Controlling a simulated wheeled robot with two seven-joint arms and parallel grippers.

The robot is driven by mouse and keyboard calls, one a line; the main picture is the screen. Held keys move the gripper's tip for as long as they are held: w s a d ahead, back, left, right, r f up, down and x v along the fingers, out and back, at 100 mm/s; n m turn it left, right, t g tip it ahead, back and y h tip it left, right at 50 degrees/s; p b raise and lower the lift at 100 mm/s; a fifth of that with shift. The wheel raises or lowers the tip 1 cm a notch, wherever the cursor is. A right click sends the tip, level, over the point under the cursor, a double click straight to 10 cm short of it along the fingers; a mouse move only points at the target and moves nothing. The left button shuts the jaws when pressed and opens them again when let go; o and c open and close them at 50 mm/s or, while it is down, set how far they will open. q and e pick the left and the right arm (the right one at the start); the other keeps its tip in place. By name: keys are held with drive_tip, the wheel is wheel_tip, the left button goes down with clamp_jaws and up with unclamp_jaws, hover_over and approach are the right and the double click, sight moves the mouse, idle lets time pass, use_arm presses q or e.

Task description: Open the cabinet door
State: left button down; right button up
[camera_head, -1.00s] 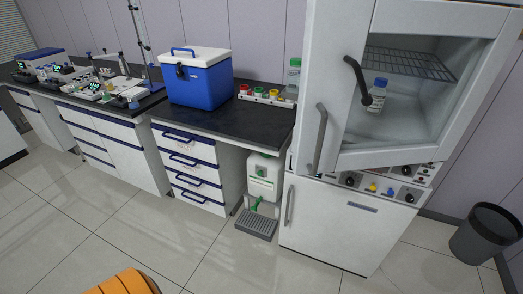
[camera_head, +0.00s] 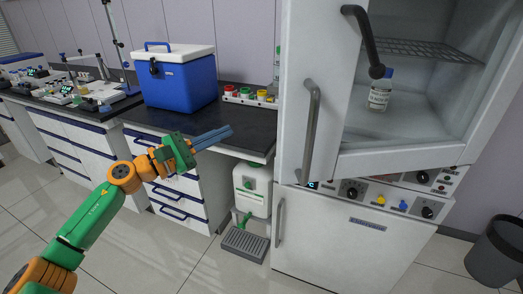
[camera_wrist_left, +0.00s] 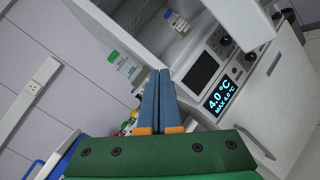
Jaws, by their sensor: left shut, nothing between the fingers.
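The white upright cabinet has an upper part with a pale front panel (camera_head: 305,60) and a large window opening. A grey vertical handle (camera_head: 311,130) is on the panel, and a black bent handle (camera_head: 363,40) is near the opening. A wire shelf and a blue-capped bottle (camera_head: 379,92) show inside. The upper part's lower rim slants against the control strip below; I cannot tell how far any door stands open. My left gripper (camera_head: 230,131) is shut and empty, left of the grey handle and apart from it. Its shut blue fingers also show in the wrist view (camera_wrist_left: 159,72). My right gripper is out of view.
A lower white door (camera_head: 340,245) has its own handle. A dark-topped bench (camera_head: 245,130) left of the cabinet holds a blue cooler box (camera_head: 180,85) and coloured-lid jars. A white canister (camera_head: 253,188) stands under it. A dark bin (camera_head: 497,250) stands at right.

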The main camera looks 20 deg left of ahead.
sight(278, 128)
use_arm(q)
drive_tip(key=s+d+r+m+g+h, duration=0.15)
drive_tip(key=s+d+r+m, duration=0.25)
drive_tip(key=m, duration=0.6)
drive_tip(key=shift+m+g, duration=0.4)
drive_tip(key=shift+g, duration=0.05)
drive_tip(key=w+d+p, duration=0.1)
drive_tip(key=d+p, duration=0.1)
drive_tip(key=p, duration=0.1)
drive_tip(key=w+d+p, duration=0.1)
drive_tip(key=d+p, duration=0.2)
drive_tip(key=w+d+p, duration=0.1)
drive_tip(key=d+p, duration=0.2)
drive_tip(key=p, duration=0.1)
drive_tip(key=shift+w, duration=0.3)
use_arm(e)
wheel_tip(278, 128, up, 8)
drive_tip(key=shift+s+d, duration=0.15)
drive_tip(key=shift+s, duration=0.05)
use_arm(q)
drive_tip(key=shift+w+f, duration=0.1)
drive_tip(key=shift+w, duration=0.05)
